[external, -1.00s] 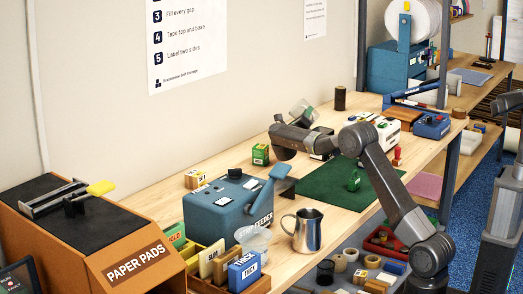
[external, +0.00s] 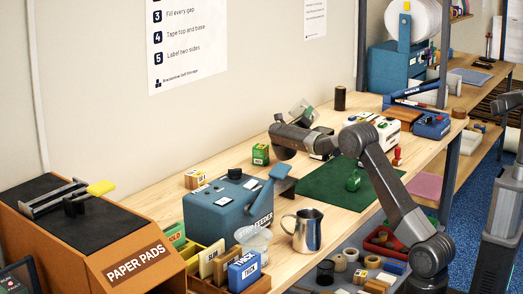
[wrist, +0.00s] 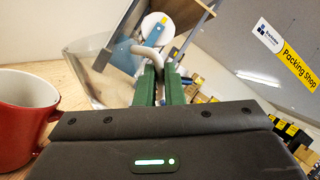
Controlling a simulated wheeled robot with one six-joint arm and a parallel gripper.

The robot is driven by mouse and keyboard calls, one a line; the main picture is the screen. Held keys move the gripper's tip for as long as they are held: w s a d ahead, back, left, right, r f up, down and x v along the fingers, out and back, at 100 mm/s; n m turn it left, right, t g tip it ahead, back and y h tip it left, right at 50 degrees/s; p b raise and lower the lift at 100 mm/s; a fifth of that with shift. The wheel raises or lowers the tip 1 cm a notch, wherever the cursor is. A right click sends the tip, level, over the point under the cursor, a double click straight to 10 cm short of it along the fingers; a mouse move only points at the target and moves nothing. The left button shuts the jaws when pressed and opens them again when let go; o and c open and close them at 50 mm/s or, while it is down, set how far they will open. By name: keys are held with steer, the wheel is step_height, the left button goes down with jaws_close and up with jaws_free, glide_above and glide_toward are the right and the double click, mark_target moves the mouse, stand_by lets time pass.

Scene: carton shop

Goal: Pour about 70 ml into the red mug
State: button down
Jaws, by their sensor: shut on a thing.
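The red mug (wrist: 25,115) is at the left edge of the wrist view, partly cut off, with its handle towards my gripper. I cannot pick it out in the external view. My gripper (wrist: 161,80) has green fingers shut on the pale handle of a clear jug (wrist: 88,68). The jug looks strongly tilted, beyond the fingers and next to the mug. In the external view the jug (external: 301,110) shows tilted above the back of the bench, behind my wrist. I cannot see its contents or any stream.
A steel pitcher (external: 308,232) and a blue strip feeder (external: 228,208) stand at the front of the bench.

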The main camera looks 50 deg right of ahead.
steer(key=shift+m+b, duration=0.3)
steer(key=shift+b, duration=0.1)
steer(key=s+r+m+g+b, duration=0.1)
steer(key=m, duration=0.1)
steer(key=s+d+r+m+g+y+b, duration=0.1)
steer(key=m+b, duration=0.1)
steer(key=shift+s+d+r+b, duration=0.15)
steer(key=shift+s+b, duration=0.05)
steer(key=shift+b, duration=0.1)
steer(key=shift+s+d+m+y+b, duration=0.3)
steer(key=shift+s+m+y+b, duration=0.25)
steer(key=shift+m+b, duration=0.4)
steer(key=shift+s+d+f+m+g+y+b, duration=0.2)
steer(key=shift+s+f+m+b, duration=0.15)
steer(key=shift+b, duration=0.2)
steer(key=shift+s+d+f+m+g+y+b, duration=0.1)
steer(key=shift+s+f+m+g+y+b, duration=0.1)
steer(key=shift+f+m+b, duration=0.25)
steer(key=shift+s+d+r+m+y+b, duration=0.15)
steer(key=shift+s+r+m+y+b, duration=0.3)
steer(key=shift+m, duration=0.5)
steer(key=shift+s+f, duration=0.1)
